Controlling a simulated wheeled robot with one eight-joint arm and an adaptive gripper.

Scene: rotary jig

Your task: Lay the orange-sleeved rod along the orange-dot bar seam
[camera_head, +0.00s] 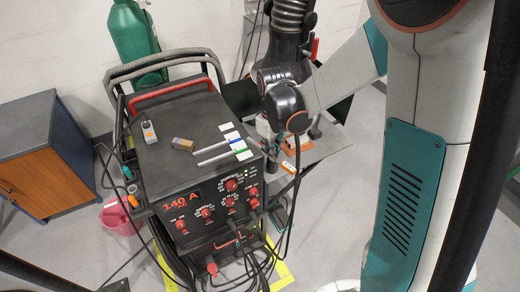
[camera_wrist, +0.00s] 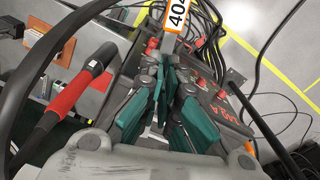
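My gripper (camera_head: 268,142) hangs beside the right edge of the welding machine's top, over the small grey side table. An orange fixture (camera_head: 291,142) sits on the side table, partly hidden by my arm; no orange-dot seam can be made out.
The welding machine (camera_head: 170,175) has white labels, a brown block (camera_head: 183,144) and a grey device (camera_head: 149,132) on top. A red-and-black handle (camera_wrist: 70,95) and dark cables pass close to my gripper.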

